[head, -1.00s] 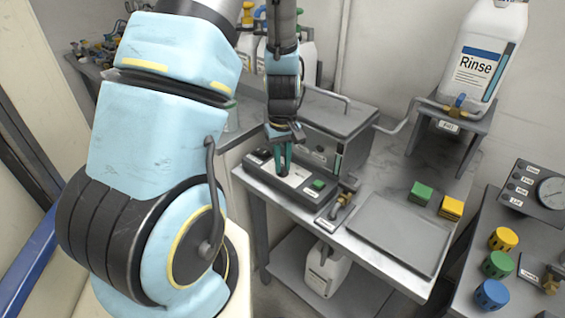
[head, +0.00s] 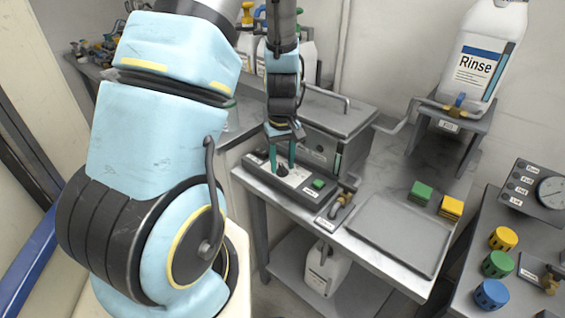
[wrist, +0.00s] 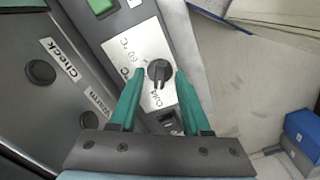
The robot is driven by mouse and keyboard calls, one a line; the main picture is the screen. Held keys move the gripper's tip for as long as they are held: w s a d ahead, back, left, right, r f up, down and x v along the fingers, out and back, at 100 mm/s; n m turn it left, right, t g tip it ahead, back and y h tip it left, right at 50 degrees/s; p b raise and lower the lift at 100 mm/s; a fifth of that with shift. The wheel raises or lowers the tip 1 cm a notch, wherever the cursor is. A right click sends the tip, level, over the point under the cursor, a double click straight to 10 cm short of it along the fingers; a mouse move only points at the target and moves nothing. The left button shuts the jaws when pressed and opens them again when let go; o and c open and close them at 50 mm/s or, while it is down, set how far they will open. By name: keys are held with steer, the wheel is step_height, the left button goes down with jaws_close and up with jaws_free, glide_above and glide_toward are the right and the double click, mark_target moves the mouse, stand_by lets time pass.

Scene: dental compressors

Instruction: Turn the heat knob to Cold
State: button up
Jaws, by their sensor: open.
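The heat knob (wrist: 159,73) is a small black dial on a white plate (wrist: 149,47) with printed marks. The print is turned and only partly legible; a °C mark shows. In the head view the knob (head: 282,171) sits on the dark control box at the front of the steel bench. My gripper (wrist: 160,75) is open, with one green finger on each side of the knob. I cannot tell whether either finger touches it. In the head view my gripper (head: 282,168) points down over the box.
A green button (head: 318,184) is on the same box. Behind it stands a grey lidded unit (head: 335,117), whose face carries dark round controls labelled Check and Warm in the wrist view. A brass valve (head: 344,199) is close at the right. A flat tray (head: 390,232) lies beyond.

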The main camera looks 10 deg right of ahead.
mark_target(282, 167)
step_height(282, 167, up, 11)
steer(key=b, duration=0.1)
steer(key=shift+f, duration=0.2)
steer(key=s+a+r+m+t, duration=0.1)
steer(key=s+a+r+m, duration=0.2)
steer(key=s+a, duration=0.4)
steer(key=a+m, duration=0.1)
steer(key=a, duration=0.5)
steer(key=shift+s+t, duration=0.2)
steer(key=shift+t, duration=0.1)
steer(key=shift+w+d, duration=0.1)
stand_by(0.3)
